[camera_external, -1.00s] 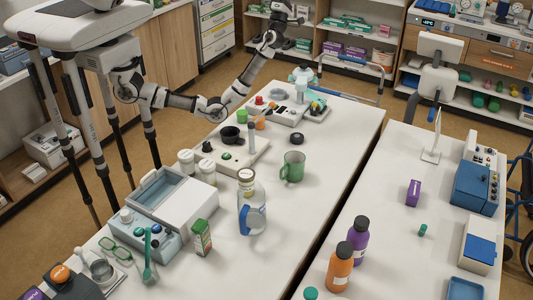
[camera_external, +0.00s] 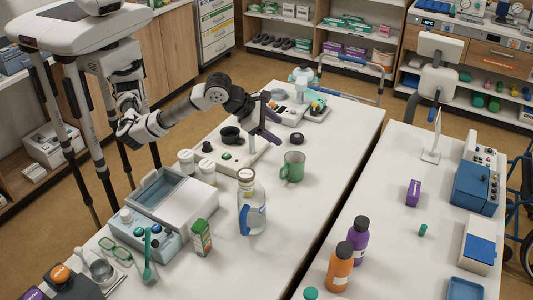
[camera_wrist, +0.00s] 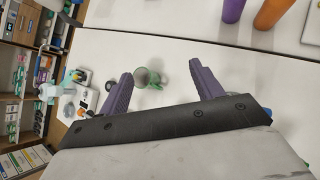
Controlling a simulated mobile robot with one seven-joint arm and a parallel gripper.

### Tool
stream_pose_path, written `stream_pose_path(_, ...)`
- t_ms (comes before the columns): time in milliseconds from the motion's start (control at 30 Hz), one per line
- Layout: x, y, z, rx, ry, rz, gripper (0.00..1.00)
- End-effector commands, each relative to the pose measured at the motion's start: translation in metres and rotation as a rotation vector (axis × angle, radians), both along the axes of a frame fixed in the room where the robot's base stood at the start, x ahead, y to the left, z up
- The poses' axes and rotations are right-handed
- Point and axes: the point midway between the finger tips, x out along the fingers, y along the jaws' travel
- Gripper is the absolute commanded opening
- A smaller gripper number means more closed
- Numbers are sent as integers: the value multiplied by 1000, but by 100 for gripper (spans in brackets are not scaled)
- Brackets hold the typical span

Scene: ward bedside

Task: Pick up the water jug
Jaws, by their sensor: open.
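The water jug (camera_external: 262,204) is a clear vessel with a pale lid and a blue handle. It stands upright on the near half of the white table in the external view. My gripper (camera_external: 277,129) is above the table, beyond the jug and the green mug, and apart from both. Its two purple fingers are spread with nothing held between them, as the wrist view also shows (camera_wrist: 160,68). I cannot make out the jug clearly in the wrist view; the gripper body hides much of the table there.
The green mug (camera_external: 293,167) stands behind the jug to the right. White-lidded jars (camera_external: 207,172) stand behind. The table (camera_external: 310,215) right of the jug is clear.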

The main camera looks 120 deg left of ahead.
Motion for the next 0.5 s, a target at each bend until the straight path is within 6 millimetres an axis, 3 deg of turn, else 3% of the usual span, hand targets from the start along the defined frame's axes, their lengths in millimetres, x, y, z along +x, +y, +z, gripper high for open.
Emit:
stream_pose_path(33,-6,-47,-23,-93,55,-59,65)
stream_pose_path(100,-18,-98,-46,-197,126,-116,65)
stream_pose_path(200,-35,-148,-66,-293,206,-173,65)
stream_pose_path(333,-48,-177,-78,-350,262,-205,65)
stream_pose_path(500,-42,-179,-100,-355,273,-207,65)
